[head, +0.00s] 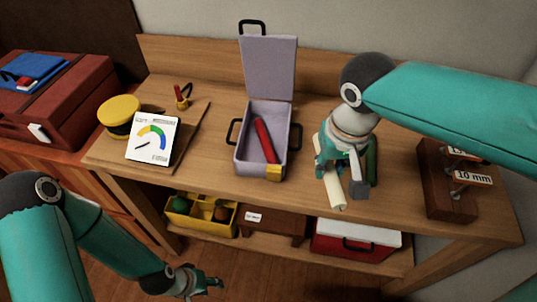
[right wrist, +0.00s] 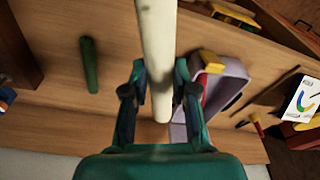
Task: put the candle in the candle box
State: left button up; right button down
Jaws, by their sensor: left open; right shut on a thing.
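A cream candle (head: 333,188) is held in my right gripper (head: 340,178), to the right of the box and above the table. In the right wrist view the candle (right wrist: 157,50) runs between the two fingers. My left gripper (head: 205,284) is open and empty, low in front of the table.
A green cylinder (right wrist: 88,65) lies on the table near the right gripper, mostly hidden in the head view. A brown block with size labels (head: 445,190) stands at the right. A gauge card (head: 153,138) and yellow round case (head: 119,115) are at the left.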

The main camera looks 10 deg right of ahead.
aim_at(256, 149)
jog(key=u, duration=0.9)
jog(key=i, duration=0.6)
jog(key=z, duration=0.6)
